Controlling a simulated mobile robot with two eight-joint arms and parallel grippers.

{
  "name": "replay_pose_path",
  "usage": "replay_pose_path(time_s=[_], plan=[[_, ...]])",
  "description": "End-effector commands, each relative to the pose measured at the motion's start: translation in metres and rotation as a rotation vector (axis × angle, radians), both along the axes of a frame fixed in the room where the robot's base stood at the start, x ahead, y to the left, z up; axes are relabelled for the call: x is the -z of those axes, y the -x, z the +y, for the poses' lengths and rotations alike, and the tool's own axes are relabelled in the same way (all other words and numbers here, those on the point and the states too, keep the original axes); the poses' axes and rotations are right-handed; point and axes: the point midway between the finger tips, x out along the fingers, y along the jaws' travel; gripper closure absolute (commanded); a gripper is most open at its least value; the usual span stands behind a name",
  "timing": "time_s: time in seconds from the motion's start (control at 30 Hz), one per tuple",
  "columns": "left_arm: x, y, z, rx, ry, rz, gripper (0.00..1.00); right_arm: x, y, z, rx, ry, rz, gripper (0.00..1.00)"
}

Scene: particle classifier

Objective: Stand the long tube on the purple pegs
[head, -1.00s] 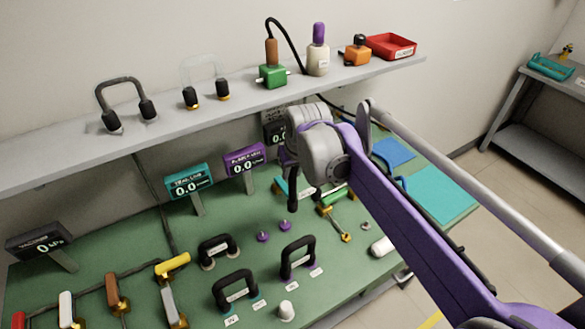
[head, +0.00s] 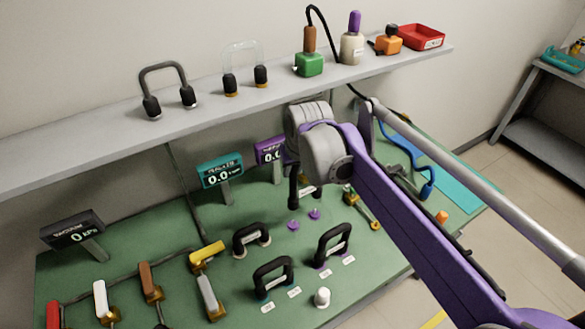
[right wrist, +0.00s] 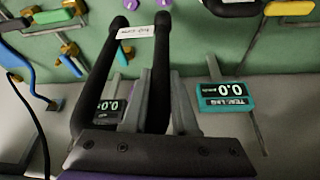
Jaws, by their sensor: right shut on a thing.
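The long tube is a black U shape with a white label. In the right wrist view its two legs (right wrist: 158,75) run toward the bench, and my right gripper (right wrist: 160,105) is shut on it, with grey fingers on either side of one leg. In the head view my arm hides the gripper and most of the tube; a dark length of the tube (head: 293,190) shows just above the purple pegs (head: 293,225). The pegs also show beyond the leg ends in the wrist view (right wrist: 164,3). Contact cannot be told. My left gripper is not in view.
Several black handle-shaped tubes (head: 272,272) stand on the green bench in front of the pegs. A teal display (head: 220,175) and a purple display (head: 268,151) stand behind. A shelf (head: 130,137) with more parts runs above. A white knob (head: 322,297) is near the front.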

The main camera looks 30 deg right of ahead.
Motion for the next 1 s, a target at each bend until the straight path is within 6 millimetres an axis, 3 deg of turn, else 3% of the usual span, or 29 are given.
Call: replay_pose_path(time_s=[0.27, 1.0], plan=[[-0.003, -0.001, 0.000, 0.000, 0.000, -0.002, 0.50, -0.001, 0.000, 0.000, 0.000, 0.000, -0.001, 1.00], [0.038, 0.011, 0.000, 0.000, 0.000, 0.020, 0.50, 0.057, 0.000, 0.000, 0.000, 0.000, 0.001, 1.00]])
